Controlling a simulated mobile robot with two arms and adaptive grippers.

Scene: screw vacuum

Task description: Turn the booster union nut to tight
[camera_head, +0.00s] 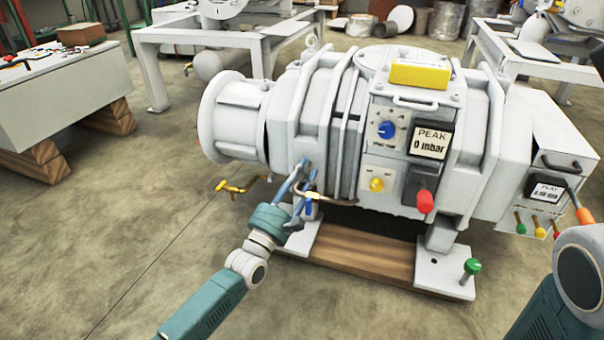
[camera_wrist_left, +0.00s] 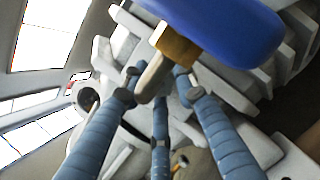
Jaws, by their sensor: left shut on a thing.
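The booster is a large pale grey ribbed machine (camera_head: 330,130) on a wooden skid in the head view. A thin brass-coloured pipe (camera_head: 345,199) runs low along its front. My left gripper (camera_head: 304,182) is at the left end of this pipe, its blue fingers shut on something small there. In the left wrist view the fingers of the gripper (camera_wrist_left: 152,90) close around a tan bar-like piece (camera_wrist_left: 150,80), which seems to belong to the union nut. A brass block (camera_wrist_left: 176,45) and a blue handle (camera_wrist_left: 235,20) lie just above. The fingers hide most of the nut.
A red knob (camera_head: 425,201) and a green knob (camera_head: 472,266) stand to the right. My right arm shows at the lower right.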

